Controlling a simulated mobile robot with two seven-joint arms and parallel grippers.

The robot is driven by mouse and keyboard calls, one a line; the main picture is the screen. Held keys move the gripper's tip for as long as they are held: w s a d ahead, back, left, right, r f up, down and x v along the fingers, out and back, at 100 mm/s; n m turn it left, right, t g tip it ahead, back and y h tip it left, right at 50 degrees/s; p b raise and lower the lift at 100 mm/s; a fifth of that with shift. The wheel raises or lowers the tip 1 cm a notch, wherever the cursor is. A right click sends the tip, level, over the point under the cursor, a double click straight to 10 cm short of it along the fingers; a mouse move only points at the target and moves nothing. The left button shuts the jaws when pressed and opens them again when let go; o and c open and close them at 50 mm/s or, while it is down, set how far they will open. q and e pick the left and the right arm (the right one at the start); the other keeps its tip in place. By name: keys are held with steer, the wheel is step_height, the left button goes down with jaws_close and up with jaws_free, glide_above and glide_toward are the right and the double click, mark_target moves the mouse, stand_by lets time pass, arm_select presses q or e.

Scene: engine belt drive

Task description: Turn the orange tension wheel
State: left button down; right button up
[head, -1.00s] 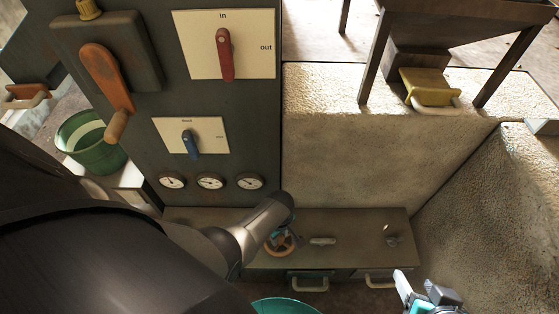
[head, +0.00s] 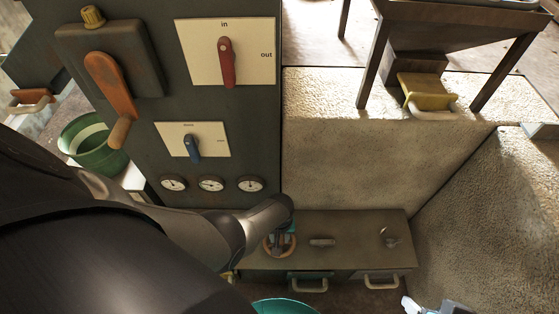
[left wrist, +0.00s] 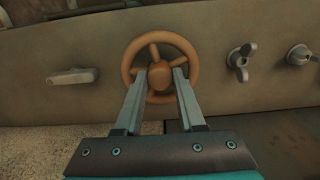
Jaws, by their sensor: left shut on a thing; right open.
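The orange tension wheel (left wrist: 191,60) is a round rim with spokes and a hub, mounted on the grey panel. In the left wrist view, my left gripper (left wrist: 160,73) has its two fingers on either side of the hub, inside the rim, and is shut on it. In the head view the wheel (head: 267,251) is partly hidden by my left arm and gripper (head: 281,236). My right gripper (head: 432,306) is open and only partly in view at the bottom edge; its fingertips are mostly cut off.
A grey lever (left wrist: 72,76) and a wing-shaped knob (left wrist: 241,62) flank the wheel in the left wrist view. A dark cabinet carries a red lever (head: 226,62), a blue lever (head: 192,148) and dials. Drawer handles (head: 308,286) lie below the bench. A green bucket (head: 90,145) stands left.

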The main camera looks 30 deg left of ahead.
stand_by(0.4)
arm_select(q)
steer(key=c, duration=0.8)
jaws_free()
